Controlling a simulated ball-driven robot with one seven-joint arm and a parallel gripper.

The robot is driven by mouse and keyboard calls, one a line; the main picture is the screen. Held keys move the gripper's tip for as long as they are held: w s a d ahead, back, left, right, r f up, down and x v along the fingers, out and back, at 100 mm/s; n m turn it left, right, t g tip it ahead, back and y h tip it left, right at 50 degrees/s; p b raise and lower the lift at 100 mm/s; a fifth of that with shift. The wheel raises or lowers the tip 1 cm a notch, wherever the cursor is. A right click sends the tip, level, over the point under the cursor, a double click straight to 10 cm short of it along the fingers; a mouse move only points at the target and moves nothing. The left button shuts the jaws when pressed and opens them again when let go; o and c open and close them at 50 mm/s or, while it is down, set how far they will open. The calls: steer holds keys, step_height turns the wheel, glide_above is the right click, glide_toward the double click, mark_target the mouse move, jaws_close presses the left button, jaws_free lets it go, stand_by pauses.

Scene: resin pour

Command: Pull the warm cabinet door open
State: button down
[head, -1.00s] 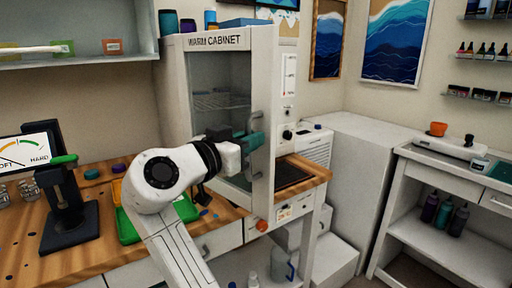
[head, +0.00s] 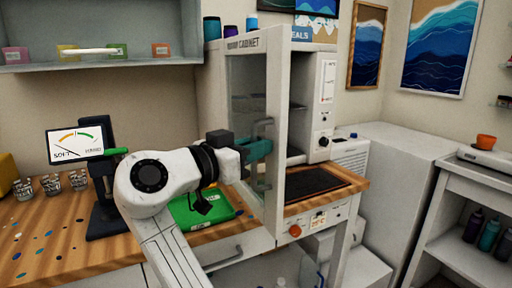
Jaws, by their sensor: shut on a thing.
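The warm cabinet (head: 212,98) stands on the wooden bench, its name printed along the top of the door. Its glazed door (head: 280,130) is ajar, swung out toward me, and a dark gap with a shelf shows to the right of it. The grey door handle (head: 262,126) is on the door's right part. My gripper (head: 258,150), with teal fingers, is at the handle and shut on it. The fingers partly hide the handle's middle.
A green tray (head: 205,212) lies on the bench below my wrist. A hardness gauge on a dark stand (head: 76,144) and several small jars (head: 50,184) stand to the left. A dark mat (head: 312,182) lies right of the door. A white shelf (head: 100,62) hangs upper left.

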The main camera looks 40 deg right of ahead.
steer(key=c, duration=1.3)
jaws_free()
steer(key=shift+o, duration=0.2)
steer(key=a, duration=1.1)
steer(key=shift+s, duration=0.25)
steer(key=shift+d+f, duration=0.1)
